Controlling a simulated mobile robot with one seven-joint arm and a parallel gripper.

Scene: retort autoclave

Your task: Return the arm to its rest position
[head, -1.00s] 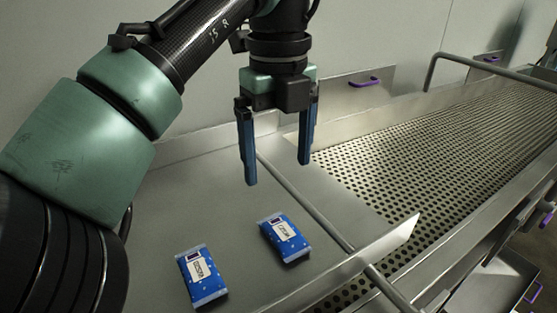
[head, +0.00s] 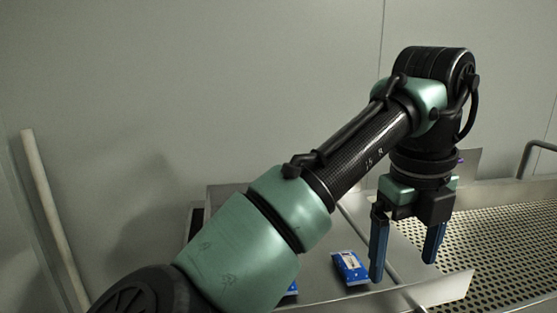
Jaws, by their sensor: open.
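My gripper (head: 404,268) hangs at the right of the head view with its two blue fingers pointing down. The fingers are apart and nothing is between them. Just left of the fingers, a blue packet with a white label (head: 350,267) lies on the metal tray (head: 319,285). A second blue packet (head: 292,289) shows only as a small corner beside my arm, which hides the rest of it. My arm stretches from the bottom middle up to the right, bent at the elbow.
A perforated metal bed (head: 500,235) lies right of the gripper, with a metal rail (head: 540,146) at its far right. A pale upright post (head: 52,215) stands at the left. A plain grey wall (head: 200,80) fills the back, with open space before it.

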